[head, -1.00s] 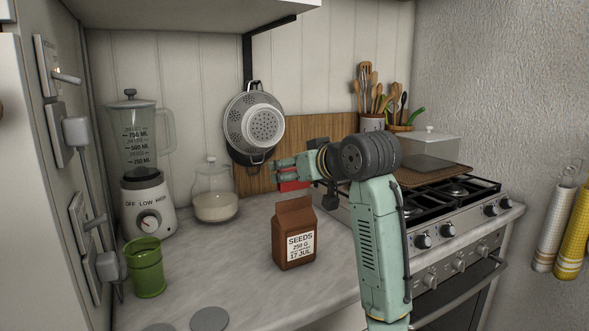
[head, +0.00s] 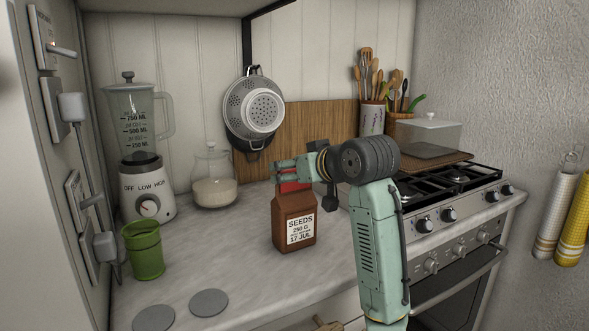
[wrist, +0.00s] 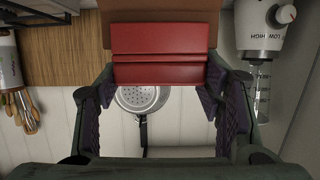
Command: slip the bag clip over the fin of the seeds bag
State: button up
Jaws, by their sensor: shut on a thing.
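The brown seeds bag (head: 294,226) stands upright on the counter with its printed label facing the head camera. My gripper (head: 284,172) is at the top of the bag, shut on the red bag clip (head: 292,187). The clip lies crosswise at the bag's upper edge in the head view. In the wrist view the clip (wrist: 158,56) spans between the two fingers (wrist: 160,95), with a brown strip of the bag (wrist: 160,17) right beside it. I cannot tell whether the fin is inside the clip, because the clip's mouth is hidden.
A glass jar (head: 214,180) and a blender (head: 146,190) stand behind to the left. A green cup (head: 144,250) and two grey discs (head: 209,302) are at the front left. The stove (head: 440,195) is to the right. The counter left of the bag is clear.

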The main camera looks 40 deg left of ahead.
jog(key=o, duration=0.9)
jog(key=shift+d, duration=0.1)
jog(key=v, duration=1.2)
